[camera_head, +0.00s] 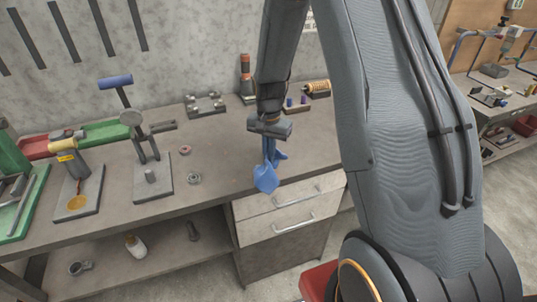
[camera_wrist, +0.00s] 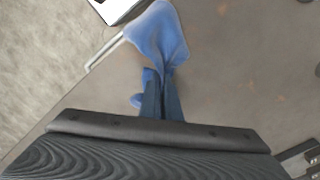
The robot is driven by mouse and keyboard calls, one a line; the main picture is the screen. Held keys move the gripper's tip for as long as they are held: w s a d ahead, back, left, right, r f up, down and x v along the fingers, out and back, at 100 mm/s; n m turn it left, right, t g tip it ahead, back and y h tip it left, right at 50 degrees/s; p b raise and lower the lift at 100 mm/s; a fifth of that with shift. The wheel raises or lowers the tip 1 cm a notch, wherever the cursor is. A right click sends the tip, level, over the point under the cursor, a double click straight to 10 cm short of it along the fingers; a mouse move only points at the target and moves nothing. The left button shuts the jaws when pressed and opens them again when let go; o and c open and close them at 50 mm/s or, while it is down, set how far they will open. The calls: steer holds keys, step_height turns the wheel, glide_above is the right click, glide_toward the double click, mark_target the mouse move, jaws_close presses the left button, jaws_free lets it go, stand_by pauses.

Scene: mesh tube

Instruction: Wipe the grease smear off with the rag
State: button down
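My gripper (camera_head: 269,146) is shut on a blue rag (camera_head: 266,179), which hangs down in folds over the front part of the workbench (camera_head: 222,172), above the drawers. In the wrist view the rag (camera_wrist: 158,38) spreads out beyond my gripper's fingers (camera_wrist: 161,88). I cannot tell whether the rag's lower end touches the bench. An amber-brown smear (camera_head: 76,203) lies on the grey base plate of a yellow-topped bench tool (camera_head: 70,163) at the left, well apart from my gripper.
A press with a blue handle (camera_head: 115,81) stands between the smear and my gripper. A small round metal part (camera_head: 194,178) and a reddish ring (camera_head: 185,150) lie right of it. A green tool (camera_head: 12,160) is at far left. A white bottle (camera_head: 135,246) stands on the lower shelf.

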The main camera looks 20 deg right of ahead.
steer(key=shift+s, duration=0.5)
steer(key=shift+s+r+p, duration=0.2)
steer(key=shift+r+p, duration=0.1)
steer(key=shift+p, duration=0.1)
step_height(320, 180, up, 10)
steer(key=p, duration=0.4)
steer(key=shift+w+r, duration=0.15)
steer(key=shift+w, duration=0.05)
steer(key=shift+w, duration=0.1)
